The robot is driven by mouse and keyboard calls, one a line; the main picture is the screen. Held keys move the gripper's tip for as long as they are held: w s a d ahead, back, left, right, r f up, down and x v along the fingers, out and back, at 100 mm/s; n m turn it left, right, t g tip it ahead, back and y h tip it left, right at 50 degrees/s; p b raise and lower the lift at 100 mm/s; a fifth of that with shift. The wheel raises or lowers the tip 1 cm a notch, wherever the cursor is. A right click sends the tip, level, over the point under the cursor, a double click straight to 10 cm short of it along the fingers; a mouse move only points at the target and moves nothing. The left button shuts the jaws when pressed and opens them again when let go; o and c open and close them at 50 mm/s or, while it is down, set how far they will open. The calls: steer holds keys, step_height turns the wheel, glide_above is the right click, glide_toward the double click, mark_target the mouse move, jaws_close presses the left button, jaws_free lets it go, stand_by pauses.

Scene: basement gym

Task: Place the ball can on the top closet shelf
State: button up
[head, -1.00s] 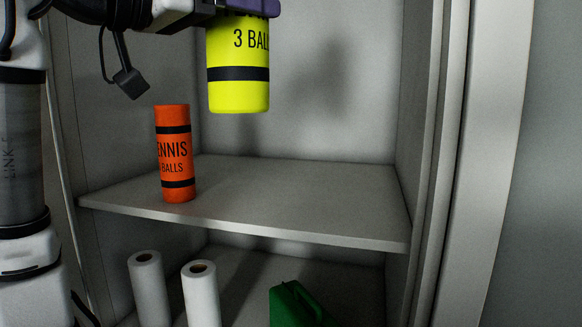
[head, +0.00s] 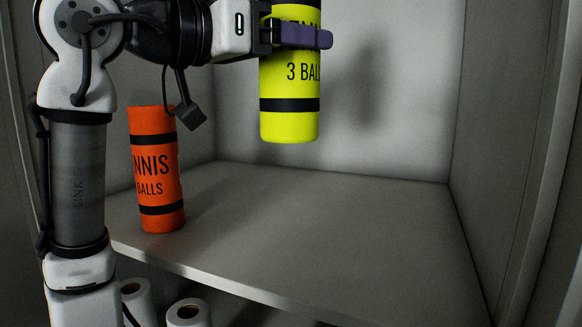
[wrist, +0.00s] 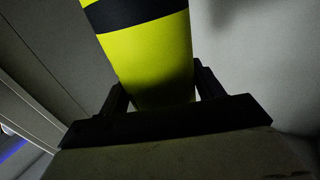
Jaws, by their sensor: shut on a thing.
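A yellow ball can (head: 289,90) with black bands hangs upright in my gripper (head: 305,37), which is shut on its upper part. The can's bottom is above the closet's upper visible shelf (head: 330,225), with clear air beneath it. The top of the can is cut off by the picture's edge. In the wrist view the yellow can (wrist: 150,60) stands between the two dark fingers of my gripper (wrist: 160,95). An orange tennis ball can (head: 157,170) stands upright on the same shelf at the left, partly behind my arm's cable.
White paper rolls (head: 187,313) stand on the level below. The closet's right side wall (head: 500,150) and back wall (head: 400,90) bound the shelf. The shelf is bare to the right of the orange can.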

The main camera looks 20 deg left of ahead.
step_height(320, 180, down, 16)
steer(key=p, duration=0.2)
steer(key=shift+f, duration=0.2)
steer(key=shift+f, duration=0.2)
steer(key=o, duration=1.2)
steer(key=shift+r, duration=0.1)
